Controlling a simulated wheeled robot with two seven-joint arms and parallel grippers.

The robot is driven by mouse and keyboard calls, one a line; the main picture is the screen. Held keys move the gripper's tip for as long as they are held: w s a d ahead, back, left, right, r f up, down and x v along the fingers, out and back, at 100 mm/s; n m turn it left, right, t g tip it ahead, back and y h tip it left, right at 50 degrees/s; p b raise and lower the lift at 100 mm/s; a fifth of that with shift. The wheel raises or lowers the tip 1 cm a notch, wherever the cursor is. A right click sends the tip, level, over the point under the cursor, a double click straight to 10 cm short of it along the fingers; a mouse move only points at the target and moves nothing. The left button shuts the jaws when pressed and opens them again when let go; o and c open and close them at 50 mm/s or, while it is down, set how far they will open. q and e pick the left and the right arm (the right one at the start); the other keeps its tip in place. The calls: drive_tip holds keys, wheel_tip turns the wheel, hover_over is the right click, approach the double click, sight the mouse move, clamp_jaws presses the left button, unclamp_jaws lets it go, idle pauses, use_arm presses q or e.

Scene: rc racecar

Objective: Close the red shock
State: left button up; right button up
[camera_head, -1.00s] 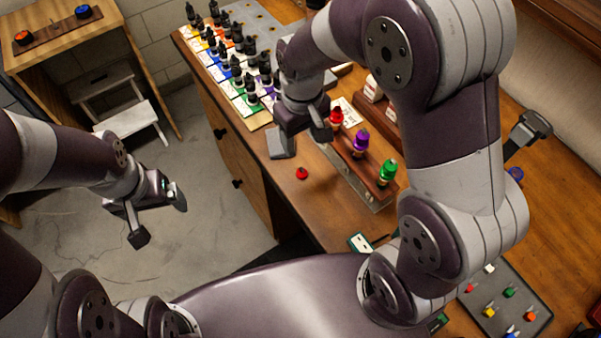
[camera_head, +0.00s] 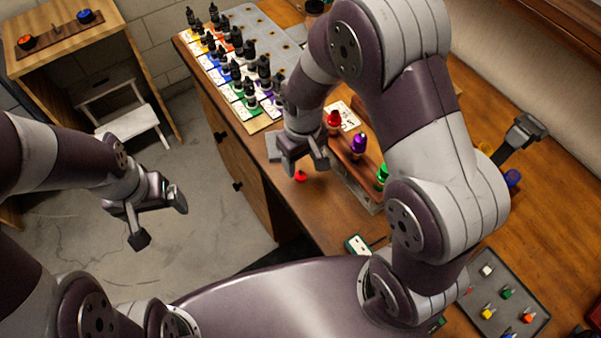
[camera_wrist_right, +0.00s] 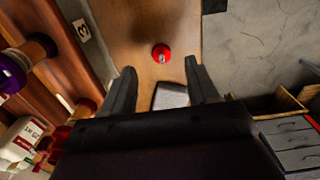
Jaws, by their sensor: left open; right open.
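A small red cap (camera_head: 300,176) lies on the wooden table near its left edge; the right wrist view shows it as a round red piece (camera_wrist_right: 161,53). The red shock (camera_head: 333,120) stands upright in the wooden rack, its top showing red. My right gripper (camera_head: 305,165) is open and empty, just above and behind the red cap. In the right wrist view, its fingers (camera_wrist_right: 160,68) point toward the cap, which appears between and beyond the tips. My left gripper (camera_head: 160,220) is open and empty over the floor, away from the table.
A purple shock (camera_head: 358,143) and a partly hidden green shock (camera_head: 382,175) stand in the same rack. A flat grey piece (camera_wrist_right: 170,96) lies near the cap. Several dark-capped bottles stand at the back left. A grey parts tray (camera_head: 506,297) is at the front right.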

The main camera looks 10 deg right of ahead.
sight(300, 172)
drive_tip(key=f, duration=0.2)
drive_tip(key=f+p, duration=0.1)
drive_tip(key=f, duration=0.2)
drive_tip(key=shift+w+a+f, duration=0.1)
drive_tip(key=shift+w+a, duration=0.05)
drive_tip(key=shift+w, duration=0.05)
clamp_jaws()
